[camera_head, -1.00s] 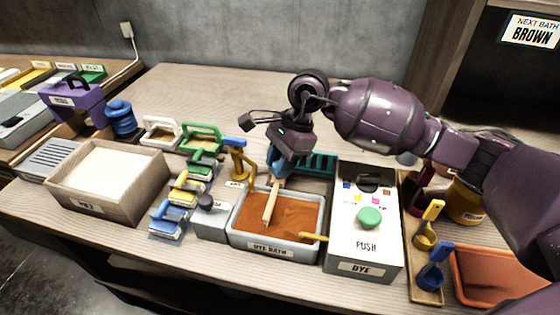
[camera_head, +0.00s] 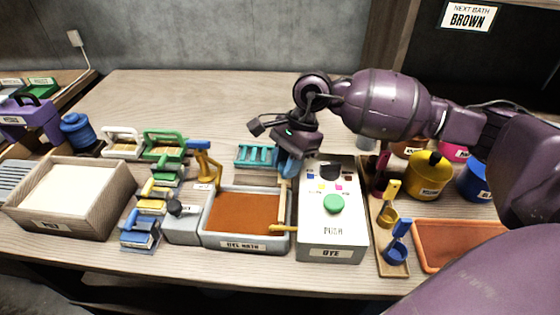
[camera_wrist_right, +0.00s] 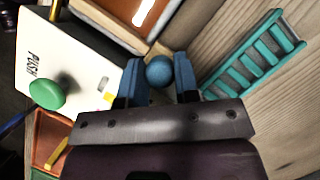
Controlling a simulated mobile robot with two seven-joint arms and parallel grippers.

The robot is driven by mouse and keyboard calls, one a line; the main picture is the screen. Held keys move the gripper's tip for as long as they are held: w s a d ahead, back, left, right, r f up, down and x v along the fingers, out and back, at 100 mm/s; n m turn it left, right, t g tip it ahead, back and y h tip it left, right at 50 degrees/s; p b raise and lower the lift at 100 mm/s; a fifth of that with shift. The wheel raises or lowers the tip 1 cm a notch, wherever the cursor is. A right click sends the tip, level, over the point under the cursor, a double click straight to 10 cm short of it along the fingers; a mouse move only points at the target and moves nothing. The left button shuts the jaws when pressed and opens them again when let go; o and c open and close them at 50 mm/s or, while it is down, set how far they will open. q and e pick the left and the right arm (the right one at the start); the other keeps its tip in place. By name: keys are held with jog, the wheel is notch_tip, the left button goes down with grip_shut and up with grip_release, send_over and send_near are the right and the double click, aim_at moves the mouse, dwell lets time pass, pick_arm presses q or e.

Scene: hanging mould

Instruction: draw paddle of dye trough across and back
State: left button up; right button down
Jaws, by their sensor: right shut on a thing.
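The dye trough (camera_head: 245,247), a grey tray labelled as the dye bath, holds flat brown dye (camera_head: 243,213). Its wooden paddle (camera_head: 283,204) stands at the right end of the trough, beside the white dye box. My right gripper (camera_head: 289,170) is above the trough's back right corner, shut on the paddle's top. In the right wrist view, a round blue knob (camera_wrist_right: 159,71) sits between the two blue fingers of this gripper (camera_wrist_right: 156,82). The paddle's lower edge is hard to make out against the trough wall. My left gripper is not in view.
The white dye box (camera_head: 331,246) with a green push button (camera_head: 334,204) stands close on the right. A teal rack (camera_head: 256,156) lies behind the trough. A yellow tap-like handle (camera_head: 283,228) crosses the front right rim. Several stamps and a wooden tray (camera_head: 112,214) are left.

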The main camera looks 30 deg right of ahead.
jog(key=shift+d, duration=0.15)
jog(key=c, duration=1.2)
grip_release()
jog(key=o, duration=0.3)
jog(key=shift+s+d, duration=0.15)
jog(key=shift+o, duration=0.2)
jog(key=shift+r, duration=0.1)
jog(key=v, duration=1)
jog(key=shift+r+p, duration=0.3)
jog(key=shift+p, duration=0.1)
jog(key=shift+r, duration=0.1)
